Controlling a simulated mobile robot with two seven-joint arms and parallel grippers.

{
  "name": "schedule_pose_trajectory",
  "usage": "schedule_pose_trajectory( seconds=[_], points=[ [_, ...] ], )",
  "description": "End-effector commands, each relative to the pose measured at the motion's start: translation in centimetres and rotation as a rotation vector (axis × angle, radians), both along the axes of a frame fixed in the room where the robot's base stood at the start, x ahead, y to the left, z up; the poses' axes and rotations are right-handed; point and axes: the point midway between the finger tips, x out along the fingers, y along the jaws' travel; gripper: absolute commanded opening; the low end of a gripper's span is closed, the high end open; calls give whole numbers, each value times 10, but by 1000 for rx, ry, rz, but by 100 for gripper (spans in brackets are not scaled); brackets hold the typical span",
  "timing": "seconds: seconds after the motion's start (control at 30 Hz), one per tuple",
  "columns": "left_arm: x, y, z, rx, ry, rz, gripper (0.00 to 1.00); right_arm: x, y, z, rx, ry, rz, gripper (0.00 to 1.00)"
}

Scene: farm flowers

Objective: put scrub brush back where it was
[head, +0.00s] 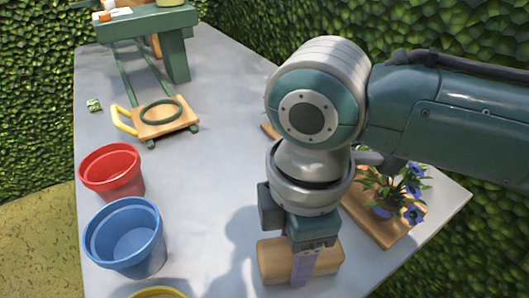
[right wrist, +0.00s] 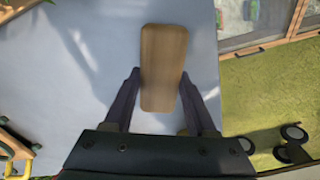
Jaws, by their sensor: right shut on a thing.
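The scrub brush appears as a pale wooden block (head: 273,262) at the lower middle of the head view, and it also shows in the right wrist view (right wrist: 163,50). Its bristles are hidden. My right gripper (head: 303,272) comes down from above and is shut on the brush, with one finger across its near side. In the right wrist view, the fingers lie on either side of the block. I cannot tell whether the brush touches the grey table (head: 215,180). My left gripper is not in view.
A red pot (head: 112,174), a blue pot (head: 124,240) and a yellow pot (head: 157,293) line the left edge. A wooden trolley (head: 152,128) stands behind them. Blue flowers (head: 413,190) stand on a wooden board (head: 383,232) at right, partly behind my arm. The table's middle is clear.

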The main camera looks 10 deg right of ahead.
Motion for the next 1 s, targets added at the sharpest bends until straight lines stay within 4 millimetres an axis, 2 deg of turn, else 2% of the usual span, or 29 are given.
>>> schedule_pose_trajectory(
  seconds=[0.27, 0.3, 0.53, 0.83, 1.0],
  points=[
    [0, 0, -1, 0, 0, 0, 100, 0, 0, -2, 0, 1, 1, 5],
    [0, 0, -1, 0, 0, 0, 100, 0, 0, -2, 0, 1, 1, 59],
    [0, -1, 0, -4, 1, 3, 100, 0, 0, -2, 0, 1, 1, 85],
    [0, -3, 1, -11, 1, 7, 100, 0, 0, 1, 0, 0, 0, 87],
    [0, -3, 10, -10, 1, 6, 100, 0, 0, 25, 2, -1, 2, 87]
  ],
)
